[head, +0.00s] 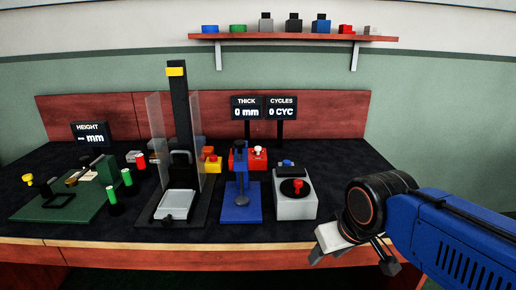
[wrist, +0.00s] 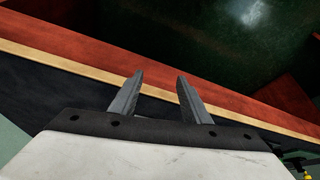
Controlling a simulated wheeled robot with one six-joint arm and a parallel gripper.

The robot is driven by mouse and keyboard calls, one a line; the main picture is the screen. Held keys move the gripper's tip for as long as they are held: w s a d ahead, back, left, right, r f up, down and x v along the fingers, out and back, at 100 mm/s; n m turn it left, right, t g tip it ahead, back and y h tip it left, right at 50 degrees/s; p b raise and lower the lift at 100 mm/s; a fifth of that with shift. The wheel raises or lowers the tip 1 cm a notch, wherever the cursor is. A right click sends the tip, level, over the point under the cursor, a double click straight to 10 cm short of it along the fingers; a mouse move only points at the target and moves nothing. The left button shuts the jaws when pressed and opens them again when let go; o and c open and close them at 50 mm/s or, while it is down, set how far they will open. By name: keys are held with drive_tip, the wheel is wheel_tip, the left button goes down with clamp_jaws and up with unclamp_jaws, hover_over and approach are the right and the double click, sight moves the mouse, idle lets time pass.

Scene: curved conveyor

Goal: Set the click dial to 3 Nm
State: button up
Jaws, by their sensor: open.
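A grey box with a round black dial face and a red knob (head: 297,187) stands on the dark bench mat, right of centre in the head view. It looks like the click dial, but its scale marks are too small to read. A small blue part sits on the box behind the knob. My gripper (wrist: 160,76) is open and empty in the wrist view, over the bench's front edge. In the head view it is right of the grey box and apart from it, partly hidden by my wrist. The dial is not in the wrist view.
A blue press stand (head: 241,205) is just left of the grey box. Further left are a tall black stand (head: 179,110) with clear side panels and a green plate (head: 60,200). Displays (head: 264,107) read 0 mm and 0 CYC. The mat right of the box is free.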

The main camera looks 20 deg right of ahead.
drive_tip(key=w+r+n, duration=0.1)
drive_tip(key=w+r, duration=0.4)
drive_tip(key=w, duration=0.1)
drive_tip(key=w+r, duration=0.5)
drive_tip(key=w, duration=0.1)
drive_tip(key=w+r+n+y, duration=0.1)
drive_tip(key=w+r, duration=0.4)
drive_tip(key=w, duration=0.1)
drive_tip(key=shift+w+a+r+n, duration=0.25)
drive_tip(key=shift+w+r+n, duration=0.05)
drive_tip(key=shift+w, duration=0.05)
drive_tip(key=w+r+n, duration=0.1)
drive_tip(key=w+r, duration=0.4)
drive_tip(key=w, duration=0.6)
drive_tip(key=n+g+y, duration=0.1)
drive_tip(key=n, duration=0.1)
approach(258, 147)
drive_tip(key=x, duration=0.8)
drive_tip(key=shift+s+d, duration=0.1)
drive_tip(key=shift+s, duration=0.05)
drive_tip(key=shift+c, duration=0.2)
clamp_jaws()
